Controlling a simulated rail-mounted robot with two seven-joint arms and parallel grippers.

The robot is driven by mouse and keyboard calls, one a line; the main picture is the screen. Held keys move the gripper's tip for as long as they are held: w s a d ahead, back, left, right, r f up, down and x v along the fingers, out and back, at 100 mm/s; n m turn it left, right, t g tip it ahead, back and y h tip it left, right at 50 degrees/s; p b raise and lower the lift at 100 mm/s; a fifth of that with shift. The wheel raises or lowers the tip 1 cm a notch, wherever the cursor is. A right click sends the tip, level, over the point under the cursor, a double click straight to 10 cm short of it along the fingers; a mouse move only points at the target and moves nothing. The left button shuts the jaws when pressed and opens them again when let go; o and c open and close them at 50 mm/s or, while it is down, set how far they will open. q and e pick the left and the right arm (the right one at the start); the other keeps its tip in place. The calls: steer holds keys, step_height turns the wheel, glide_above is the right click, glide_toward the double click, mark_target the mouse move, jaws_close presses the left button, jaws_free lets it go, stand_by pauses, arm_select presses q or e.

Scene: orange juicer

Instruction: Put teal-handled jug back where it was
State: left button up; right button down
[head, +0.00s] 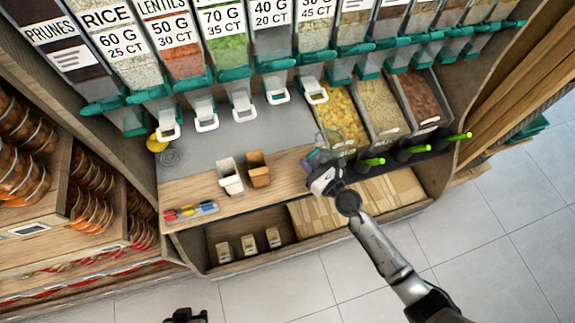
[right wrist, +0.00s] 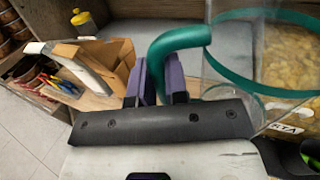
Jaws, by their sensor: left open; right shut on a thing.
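The teal-handled jug is clear with a teal rim band. In the head view the jug (head: 331,138) is faint, above the counter's front edge by the yellow bin. In the right wrist view the jug (right wrist: 237,62) fills the right side, with its teal handle (right wrist: 182,42) toward the purple fingers. My right gripper (head: 313,158) is shut on the handle; its fingers also show in the right wrist view (right wrist: 160,80). I cannot tell whether the jug's base touches the counter. My left gripper (head: 185,315) is open and empty at the bottom edge of the head view, well away from the counter.
Colored pens (head: 190,211) and a yellow-topped item (head: 156,143) are farther left. Dispensers (head: 170,60) hang above. Open bins (head: 380,107) and green-handled scoops (head: 411,151) are right. The grey counter middle is clear.

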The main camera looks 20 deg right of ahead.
steer(key=w+a+f+b, duration=0.2)
steer(key=f, duration=0.1)
steer(key=w+a+f+b, duration=0.2)
steer(key=f+b, duration=0.1)
steer(key=w+a+f+b, duration=0.2)
steer(key=a+f+b, duration=0.1)
steer(key=shift+w+f, duration=0.15)
steer(key=shift+f, duration=0.2)
steer(key=shift+f+b, duration=0.15)
steer(key=shift+b, duration=0.2)
steer(key=c, duration=1.1)
jaws_free()
steer(key=shift+r, duration=0.2)
